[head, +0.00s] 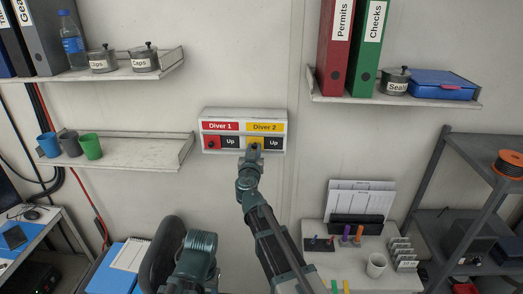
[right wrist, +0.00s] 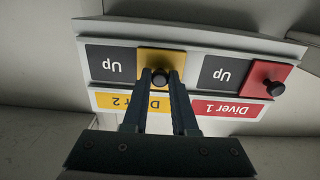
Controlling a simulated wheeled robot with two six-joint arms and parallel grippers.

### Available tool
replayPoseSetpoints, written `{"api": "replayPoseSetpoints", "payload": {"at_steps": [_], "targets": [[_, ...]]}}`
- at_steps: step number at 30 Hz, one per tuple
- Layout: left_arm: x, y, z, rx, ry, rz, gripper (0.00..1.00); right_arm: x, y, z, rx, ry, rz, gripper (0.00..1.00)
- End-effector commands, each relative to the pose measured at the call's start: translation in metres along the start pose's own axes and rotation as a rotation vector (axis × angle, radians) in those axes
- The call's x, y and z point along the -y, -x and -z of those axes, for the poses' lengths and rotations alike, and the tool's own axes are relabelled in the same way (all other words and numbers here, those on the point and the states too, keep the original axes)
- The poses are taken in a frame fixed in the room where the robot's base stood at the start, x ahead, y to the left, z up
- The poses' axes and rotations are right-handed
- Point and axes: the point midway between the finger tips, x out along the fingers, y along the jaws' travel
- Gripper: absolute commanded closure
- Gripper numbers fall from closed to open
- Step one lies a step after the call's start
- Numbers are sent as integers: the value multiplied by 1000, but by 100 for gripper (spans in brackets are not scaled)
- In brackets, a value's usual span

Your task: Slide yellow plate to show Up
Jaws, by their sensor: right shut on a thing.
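The white panel (head: 244,115) on the wall has a red Diver 1 label (head: 220,126) and a yellow Diver 2 label (head: 265,127). Under the Diver 2 label, the yellow plate (right wrist: 148,56) covers the left part of the row in the head view, with a black "Up" field (head: 275,143) showing on its right. The right wrist view shows the panel upside down. My right gripper (right wrist: 160,80) is shut on the plate's black knob (right wrist: 160,75), one finger on each side.
The red plate (right wrist: 263,80) with its own black knob sits beside another "Up" field (right wrist: 224,73). Shelves with cups (head: 90,146) and folders (head: 371,50) flank the panel. A small table with a paper holder (head: 355,224) stands below right. The wall around the panel is clear.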

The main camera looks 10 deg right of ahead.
Motion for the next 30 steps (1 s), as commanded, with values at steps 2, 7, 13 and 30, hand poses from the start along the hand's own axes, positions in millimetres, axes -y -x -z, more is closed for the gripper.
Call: {"api": "replayPoseSetpoints", "payload": {"at_steps": [2, 7, 13, 30], "targets": [[0, 0, 0, 0, 0, 0, 44, 3, 0, 0, 0, -1, 7, 100], [0, 0, 0, 0, 0, 0, 44, 3, 0, 0, 0, -1, 8, 65], [0, 0, 0, 0, 0, 0, 44, 2, 0, 0, 0, -1, 6, 43], [0, 0, 0, 0, 0, 0, 44, -1, 60, 0, 0, -1, 7, 43]]}}
